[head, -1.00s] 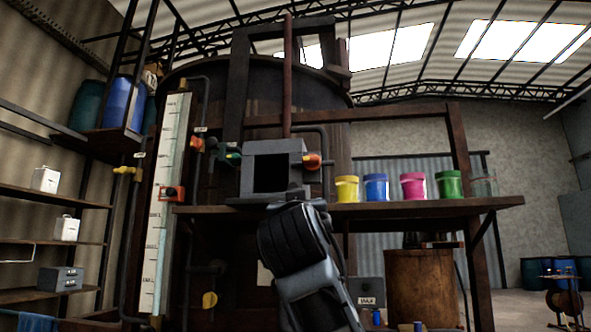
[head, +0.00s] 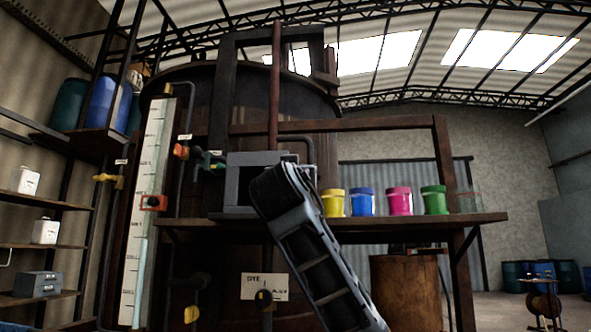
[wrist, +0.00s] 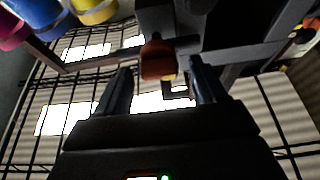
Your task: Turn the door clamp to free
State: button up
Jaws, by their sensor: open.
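A red-orange knob (wrist: 158,60), which looks like the door clamp's handle, shows in the wrist view. It sits between and just beyond the fingertips of my gripper (wrist: 161,80). The two dark fingers are apart, one on each side of it in the picture, and I cannot tell whether either touches it. In the head view my arm covers the right part of the grey box (head: 238,170) on the shelf, and the knob and fingers are hidden there.
Yellow (head: 333,204), blue (head: 362,203), pink (head: 400,202) and green (head: 434,201) pots stand on the shelf (head: 400,225) right of the box. A red upright post (head: 275,85) rises behind the box. A tall gauge (head: 150,200) and pipes stand left.

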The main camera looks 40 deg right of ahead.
jog(key=shift+w+d, duration=0.15)
jog(key=shift+d, duration=0.05)
jog(key=c, duration=1.1)
